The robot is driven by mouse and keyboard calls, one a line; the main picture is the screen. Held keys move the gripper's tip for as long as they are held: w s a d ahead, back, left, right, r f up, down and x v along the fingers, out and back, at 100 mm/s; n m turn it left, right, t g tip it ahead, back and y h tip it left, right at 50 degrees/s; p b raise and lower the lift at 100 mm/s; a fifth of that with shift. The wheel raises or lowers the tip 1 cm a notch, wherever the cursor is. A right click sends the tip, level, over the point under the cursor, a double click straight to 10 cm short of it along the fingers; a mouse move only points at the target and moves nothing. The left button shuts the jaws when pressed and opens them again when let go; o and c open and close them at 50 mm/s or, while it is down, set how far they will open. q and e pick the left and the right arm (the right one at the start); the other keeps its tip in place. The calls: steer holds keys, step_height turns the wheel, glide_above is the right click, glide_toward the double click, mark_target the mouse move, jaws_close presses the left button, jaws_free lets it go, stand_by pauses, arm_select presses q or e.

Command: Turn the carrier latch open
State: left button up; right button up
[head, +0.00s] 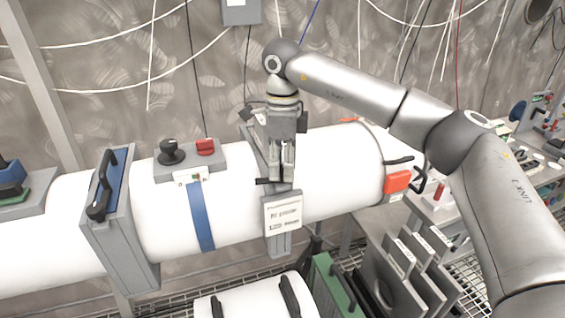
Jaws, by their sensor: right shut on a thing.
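My right gripper (281,176) points down in front of the large white cylinder (345,170). Its fingers are shut on a small dark latch handle (263,181), of which a short black end sticks out to the left of the fingertips. The rest of the latch is hidden behind the fingers. A white label plate (283,212) hangs just below the fingertips on a grey upright band (281,243); its print is too small to read surely. My left gripper is not in the picture.
A grey clamp frame (124,225) with a black handle crosses the cylinder at left. A box with a black knob (171,152) and red button (205,147) sits on top. An orange block (397,182) is at right. Grey plates (405,270) stand below right.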

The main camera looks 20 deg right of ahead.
steer(key=shift+w+r+n, duration=0.1)
steer(key=shift+n, duration=1)
steer(key=o, duration=1)
step_height(320, 180, up, 12)
